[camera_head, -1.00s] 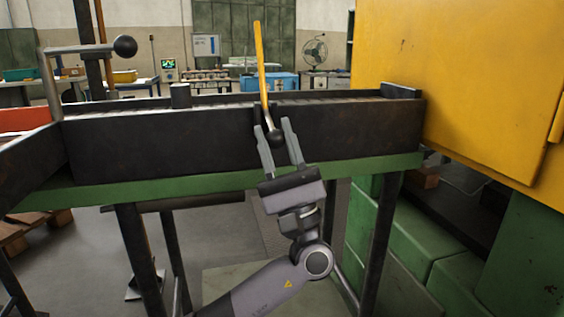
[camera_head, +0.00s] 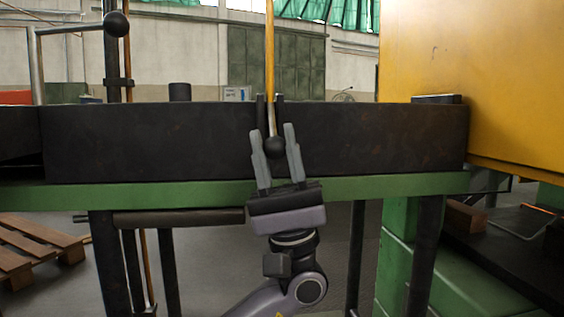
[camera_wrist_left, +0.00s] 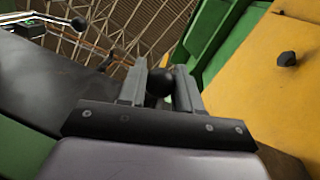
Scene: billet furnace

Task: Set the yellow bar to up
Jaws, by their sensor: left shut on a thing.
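The yellow bar (camera_head: 270,60) stands upright in the head view, rising past the top edge. Its lower end is a bare metal rod passing between two dark posts on the front of the black trough. A black ball knob (camera_head: 275,147) sits at its bottom end. My left gripper (camera_head: 273,132) comes from below, pointing up, with its grey fingers on either side of the knob and shut on it. In the left wrist view the knob (camera_wrist_left: 160,82) lies between the fingertips. The bar's top is cut off. My right gripper is not in view.
The long black trough (camera_head: 150,142) runs across on a green frame (camera_head: 400,186). A second lever with a black ball (camera_head: 116,24) stands at left. The yellow furnace body (camera_head: 480,80) closes off the right. A wooden pallet (camera_head: 40,246) lies on the floor at left.

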